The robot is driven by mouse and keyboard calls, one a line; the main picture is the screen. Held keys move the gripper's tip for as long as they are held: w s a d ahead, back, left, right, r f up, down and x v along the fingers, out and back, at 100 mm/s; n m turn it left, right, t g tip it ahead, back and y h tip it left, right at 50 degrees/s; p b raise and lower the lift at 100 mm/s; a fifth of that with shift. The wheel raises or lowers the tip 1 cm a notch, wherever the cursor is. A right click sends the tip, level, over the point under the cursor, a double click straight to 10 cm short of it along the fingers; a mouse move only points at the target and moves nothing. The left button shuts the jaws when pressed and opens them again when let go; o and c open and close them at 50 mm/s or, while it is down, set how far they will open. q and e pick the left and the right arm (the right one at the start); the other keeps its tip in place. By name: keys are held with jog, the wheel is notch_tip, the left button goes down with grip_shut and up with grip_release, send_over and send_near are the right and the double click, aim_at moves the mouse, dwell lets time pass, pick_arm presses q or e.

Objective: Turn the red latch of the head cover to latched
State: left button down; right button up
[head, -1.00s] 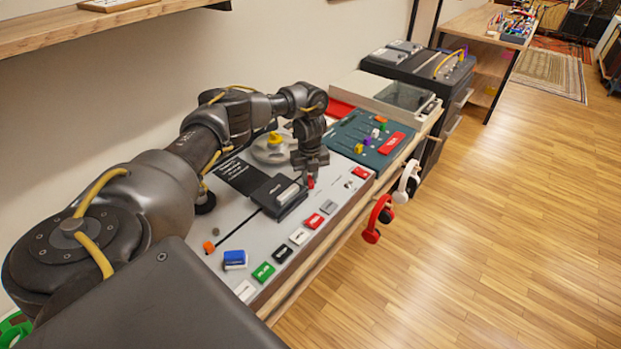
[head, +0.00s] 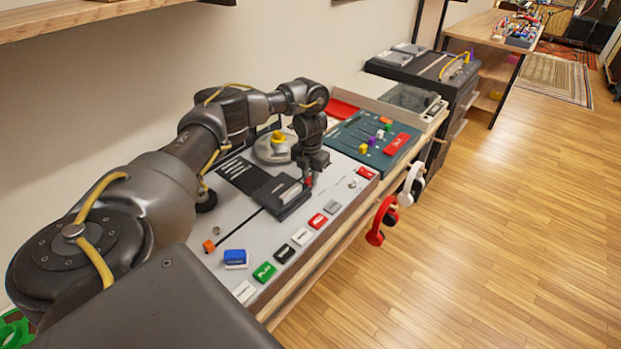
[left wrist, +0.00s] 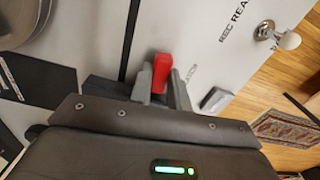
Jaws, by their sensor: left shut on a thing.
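The red latch (head: 308,181) stands at the right end of the dark head cover (head: 276,197) on the grey deck panel. My left gripper (head: 309,175) reaches down over it from above. In the left wrist view the red latch (left wrist: 161,72) stands between the two grey fingers of my left gripper (left wrist: 162,86), which is shut on it. The fingers hide part of the latch in the head view, and I cannot read its exact angle there. The lettering beside the latch is too small to read. My right gripper is not in view.
A round reel with a yellow knob (head: 278,139) sits behind the cover. Several coloured keys, such as the green one (head: 264,272), line the front edge. A teal mixer (head: 367,138) stands to the right. Red headphones (head: 381,220) hang off the front.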

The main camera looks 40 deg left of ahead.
pick_arm(q)
jog(key=shift+a+m, duration=0.1)
jog(key=shift+m, duration=0.6)
jog(key=c, duration=1.3)
grip_release()
notch_tip(320, 180, up, 11)
jog(key=shift+f+p, duration=0.1)
jog(key=shift+p, duration=0.85)
notch_tip(320, 180, down, 11)
jog(key=shift+r+b, duration=0.1)
jog(key=shift+b, duration=0.95)
